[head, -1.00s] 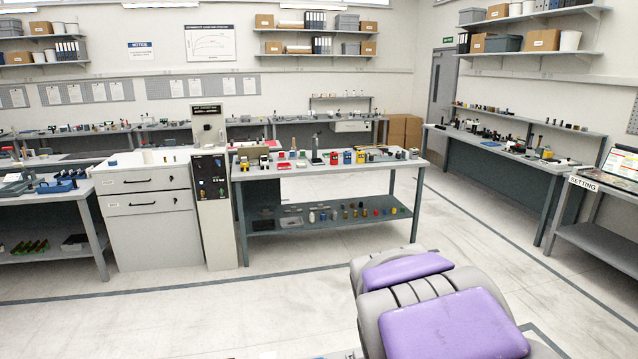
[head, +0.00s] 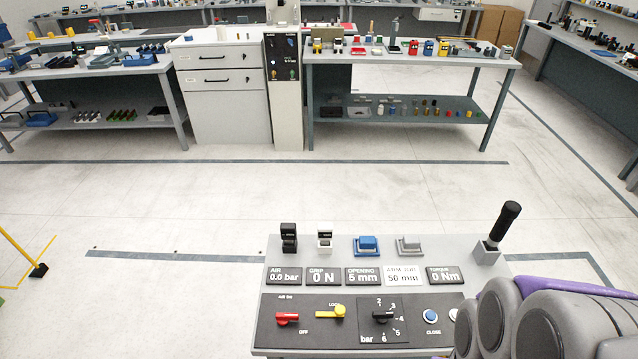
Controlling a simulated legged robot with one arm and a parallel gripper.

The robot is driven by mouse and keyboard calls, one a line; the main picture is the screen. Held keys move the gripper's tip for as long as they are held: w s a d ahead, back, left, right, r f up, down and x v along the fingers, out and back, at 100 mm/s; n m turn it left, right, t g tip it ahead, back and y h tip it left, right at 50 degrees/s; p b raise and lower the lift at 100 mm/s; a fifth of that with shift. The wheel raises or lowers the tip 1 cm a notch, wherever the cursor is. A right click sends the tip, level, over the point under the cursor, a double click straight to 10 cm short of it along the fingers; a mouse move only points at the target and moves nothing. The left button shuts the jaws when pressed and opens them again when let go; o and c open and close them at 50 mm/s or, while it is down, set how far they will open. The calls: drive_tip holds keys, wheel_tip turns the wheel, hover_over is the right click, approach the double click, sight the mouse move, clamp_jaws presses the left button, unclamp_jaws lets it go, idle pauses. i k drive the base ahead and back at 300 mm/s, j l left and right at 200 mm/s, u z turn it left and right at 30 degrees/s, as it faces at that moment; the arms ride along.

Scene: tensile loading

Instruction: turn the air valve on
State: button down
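The control panel (head: 262,327) stands close in front of me at the bottom of the head view. On its sloped black face, at the left, is a red lever valve (head: 287,318). "AIR ON" is printed above it and "OFF" to its lower right. The red lever lies roughly level, pointing sideways. The air display (head: 284,276) reads 0.0 bar. My arm, with grey joints and purple covers, fills the bottom right corner and covers the panel's right end. My gripper is out of the picture.
Right of the valve are a yellow lock lever (head: 331,313), a black pressure knob (head: 381,317) and a blue button (head: 431,316). A black-handled joystick (head: 499,231) rises at the panel's back right. Open floor (head: 200,200) lies behind and left of the panel.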

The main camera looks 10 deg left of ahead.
sight(282, 318)
drive_tip(key=u, duration=1.25)
